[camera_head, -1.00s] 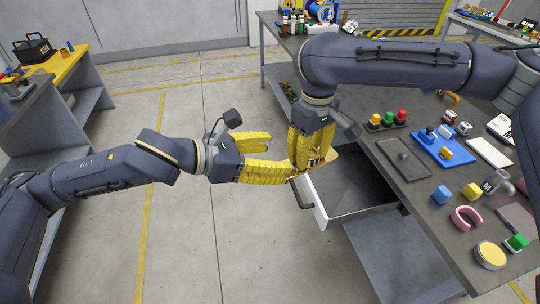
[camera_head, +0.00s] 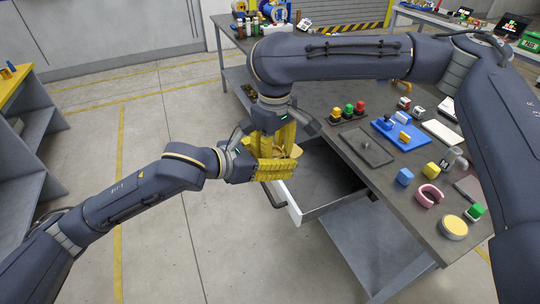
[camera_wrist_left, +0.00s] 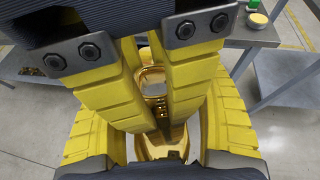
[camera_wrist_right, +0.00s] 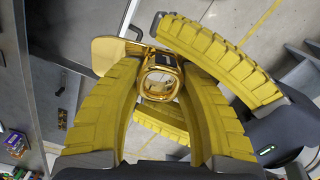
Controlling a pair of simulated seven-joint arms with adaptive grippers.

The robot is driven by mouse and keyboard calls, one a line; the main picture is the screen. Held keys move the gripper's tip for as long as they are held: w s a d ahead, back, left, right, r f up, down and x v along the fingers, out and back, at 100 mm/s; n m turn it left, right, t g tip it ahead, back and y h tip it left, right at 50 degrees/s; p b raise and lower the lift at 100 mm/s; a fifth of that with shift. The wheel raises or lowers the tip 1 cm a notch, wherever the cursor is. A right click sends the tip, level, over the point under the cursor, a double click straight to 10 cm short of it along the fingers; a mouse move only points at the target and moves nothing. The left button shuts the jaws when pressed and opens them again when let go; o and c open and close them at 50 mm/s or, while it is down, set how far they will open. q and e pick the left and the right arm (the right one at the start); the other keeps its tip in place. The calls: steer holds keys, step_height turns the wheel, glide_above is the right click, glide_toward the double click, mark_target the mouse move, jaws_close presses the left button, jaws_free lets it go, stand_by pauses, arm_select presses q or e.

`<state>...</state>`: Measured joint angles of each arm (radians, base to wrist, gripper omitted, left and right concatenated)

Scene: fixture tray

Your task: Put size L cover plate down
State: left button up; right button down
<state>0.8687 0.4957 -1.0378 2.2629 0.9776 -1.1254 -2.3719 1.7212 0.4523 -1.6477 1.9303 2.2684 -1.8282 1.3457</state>
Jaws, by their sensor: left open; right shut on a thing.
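A shiny gold part with a round ring (camera_wrist_right: 160,82) and a flat tan piece (camera_wrist_right: 108,52) is between my grippers. I cannot tell whether it is the size L cover plate. My right gripper (camera_head: 274,150) points down and is shut on this part. My left gripper (camera_head: 288,168) comes in from the left and is open, its fingers around the same part. The gold part also shows between the left fingers in the left wrist view (camera_wrist_left: 153,84). The fingers hide much of it. A dark flat plate (camera_head: 372,152) with a small knob lies on the workbench.
The workbench (camera_head: 350,112) is at right, its open drawer (camera_head: 325,200) just right of the grippers. On it are a blue tray (camera_head: 408,143) with small parts, coloured buttons (camera_head: 348,109), a blue block (camera_head: 405,176), a pink ring (camera_head: 429,197) and a yellow disc (camera_head: 453,227).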

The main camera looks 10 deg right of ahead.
stand_by(0.3)
arm_select(q)
steer(key=shift+s+d, duration=0.15)
jaws_close()
arm_select(e)
steer(key=c, duration=0.9)
jaws_free()
steer(key=shift+w+a, duration=0.1)
steer(key=shift+o, duration=0.8)
